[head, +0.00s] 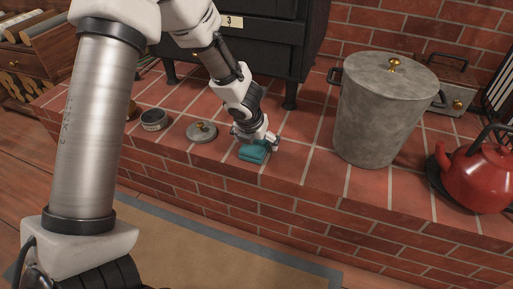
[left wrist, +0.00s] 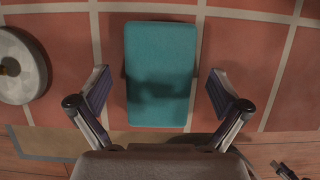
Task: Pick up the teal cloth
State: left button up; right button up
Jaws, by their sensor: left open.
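The teal cloth (head: 254,152) lies on the red tiled hearth (head: 310,178), close to its front edge. It looks like a folded flat rectangle. In the left wrist view the cloth (left wrist: 160,72) lies between the two open fingers of my left gripper (left wrist: 163,97), with a gap on each side. In the head view my left gripper (head: 257,138) is right over the cloth and hides part of it. A shadow falls across the cloth's middle. My right gripper is in neither view.
A grey lid with a brass knob (head: 201,132) lies left of the cloth, with a small round tin (head: 153,120) beyond it. A large lidded grey pot (head: 381,115) stands to the right, then a red kettle (head: 480,175). A black stove (head: 265,35) stands behind.

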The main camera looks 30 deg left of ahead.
pick_arm(q)
jog(key=shift+f, duration=0.25)
dwell(0.4)
jog(key=c, duration=1.2)
